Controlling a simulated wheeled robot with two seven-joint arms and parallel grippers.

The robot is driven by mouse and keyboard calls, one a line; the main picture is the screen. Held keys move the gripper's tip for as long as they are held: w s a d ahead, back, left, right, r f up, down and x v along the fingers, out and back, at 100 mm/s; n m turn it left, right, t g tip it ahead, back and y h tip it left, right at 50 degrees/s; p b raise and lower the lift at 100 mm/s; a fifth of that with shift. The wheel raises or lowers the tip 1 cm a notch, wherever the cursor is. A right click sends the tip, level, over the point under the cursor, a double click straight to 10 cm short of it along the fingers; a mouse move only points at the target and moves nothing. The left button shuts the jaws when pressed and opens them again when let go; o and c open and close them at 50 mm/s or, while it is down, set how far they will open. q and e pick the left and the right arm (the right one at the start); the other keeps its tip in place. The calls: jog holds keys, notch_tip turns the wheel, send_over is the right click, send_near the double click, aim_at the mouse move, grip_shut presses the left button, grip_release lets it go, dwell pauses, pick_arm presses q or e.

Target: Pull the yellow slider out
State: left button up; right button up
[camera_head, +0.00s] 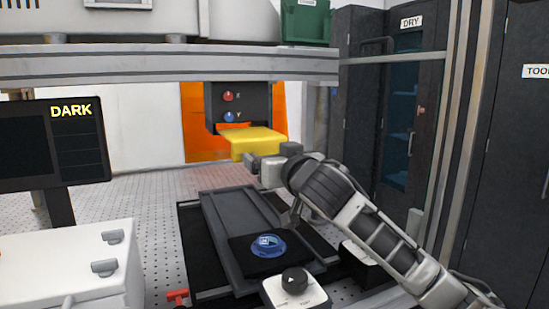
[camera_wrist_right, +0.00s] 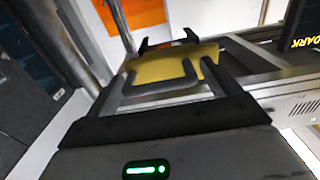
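The yellow slider (camera_head: 257,140) is a flat yellow plate sticking out toward me from under a dark box (camera_head: 240,103) with a red and a blue knob. It also shows in the right wrist view (camera_wrist_right: 172,68), just beyond the grey fingers. My right gripper (camera_head: 270,157) is at the slider's near right edge, with its two fingers apart. In the right wrist view the gripper (camera_wrist_right: 165,82) has its fingers spread, with the slider's near part in line with the gap. Whether they touch the slider is unclear. My left gripper is not in view.
A grey rail stage (camera_head: 232,215) with a blue round part (camera_head: 267,246) lies below my right arm. A grey beam (camera_head: 170,64) crosses above the slider. A screen reading DARK (camera_head: 52,143) stands left. The perforated table (camera_head: 150,200) is clear between.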

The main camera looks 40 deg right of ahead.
pick_arm(q)
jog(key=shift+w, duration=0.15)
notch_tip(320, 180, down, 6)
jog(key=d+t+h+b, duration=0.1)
jog(key=b, duration=1.4)
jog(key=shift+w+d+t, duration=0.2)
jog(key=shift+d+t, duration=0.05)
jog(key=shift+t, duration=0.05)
pick_arm(e)
jog(key=v, duration=1.6)
